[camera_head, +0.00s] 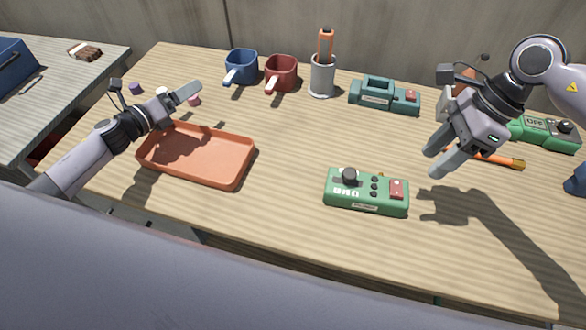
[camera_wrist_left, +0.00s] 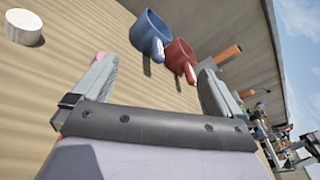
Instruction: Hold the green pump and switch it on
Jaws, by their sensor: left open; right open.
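A green box-shaped device (camera_head: 366,192) lies at the front middle of the table, with a black knob, small black buttons, a red switch and white lettering that appears upside down. Its switch position is unclear. A second green device (camera_head: 545,132) with a dark knob lies at the far right, partly behind my right arm. I cannot tell surely which is the pump. My right gripper (camera_head: 437,160) is open and empty above the table, right of the front device and apart from it. My left gripper (camera_head: 184,99) is open and empty above the orange tray's far edge; its spread fingers show in the left wrist view (camera_wrist_left: 157,78).
An empty orange tray (camera_head: 240,178) lies at left. Blue (camera_head: 242,67) and red (camera_head: 281,74) mugs, a grey holder (camera_head: 322,78) and a teal device (camera_head: 385,97) stand at the back. An orange-handled tool (camera_head: 500,160) lies below my right gripper. The table between tray and front device is clear.

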